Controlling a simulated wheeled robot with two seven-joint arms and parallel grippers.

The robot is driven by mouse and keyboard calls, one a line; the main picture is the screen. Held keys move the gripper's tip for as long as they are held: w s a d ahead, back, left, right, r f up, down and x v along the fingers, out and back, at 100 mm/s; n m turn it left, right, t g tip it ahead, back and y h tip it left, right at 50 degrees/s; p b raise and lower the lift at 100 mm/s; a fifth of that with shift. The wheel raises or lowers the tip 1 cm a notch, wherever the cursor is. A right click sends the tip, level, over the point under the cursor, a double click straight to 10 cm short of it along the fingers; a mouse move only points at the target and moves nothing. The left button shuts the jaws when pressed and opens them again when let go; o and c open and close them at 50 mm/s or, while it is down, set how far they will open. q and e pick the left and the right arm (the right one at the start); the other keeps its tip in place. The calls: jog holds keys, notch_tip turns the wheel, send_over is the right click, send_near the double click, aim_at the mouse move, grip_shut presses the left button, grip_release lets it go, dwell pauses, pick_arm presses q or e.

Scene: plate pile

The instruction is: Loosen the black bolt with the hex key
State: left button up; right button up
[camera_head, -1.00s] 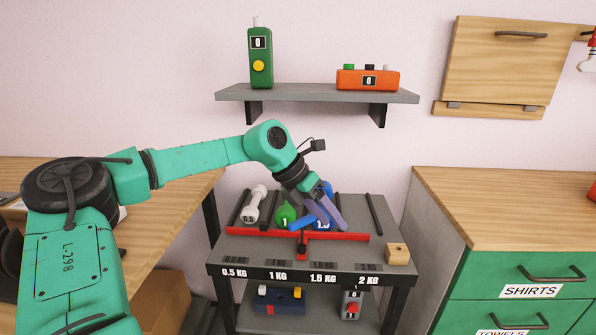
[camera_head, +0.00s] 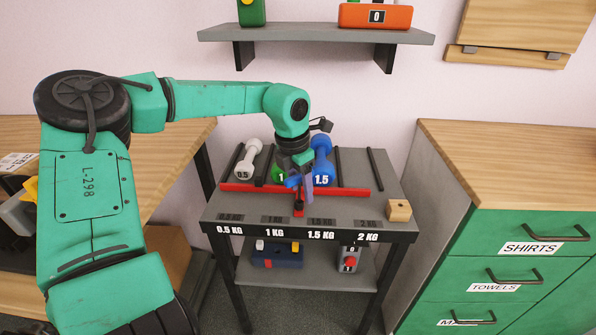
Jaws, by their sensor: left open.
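My left gripper (camera_head: 301,188) is open and points down over the red bar (camera_head: 340,191) at the front of the grey weight stand. Its bluish fingers stand on either side of a small black piece (camera_head: 299,206) on the bar's short red stub. This piece may be the black bolt, but it is too small to be sure. I cannot tell whether the fingers touch it. I cannot make out a hex key. My right gripper is not in view.
Behind the bar lie a white dumbbell (camera_head: 249,158), a green one (camera_head: 278,174) partly hidden by my gripper, and a blue one (camera_head: 322,160). A wooden block (camera_head: 398,210) sits front right. A wall shelf (camera_head: 315,35) hangs above. Drawers (camera_head: 520,235) stand right.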

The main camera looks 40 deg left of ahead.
pick_arm(q)
jog(key=shift+f, duration=0.2)
jog(key=c, duration=0.9)
grip_shut()
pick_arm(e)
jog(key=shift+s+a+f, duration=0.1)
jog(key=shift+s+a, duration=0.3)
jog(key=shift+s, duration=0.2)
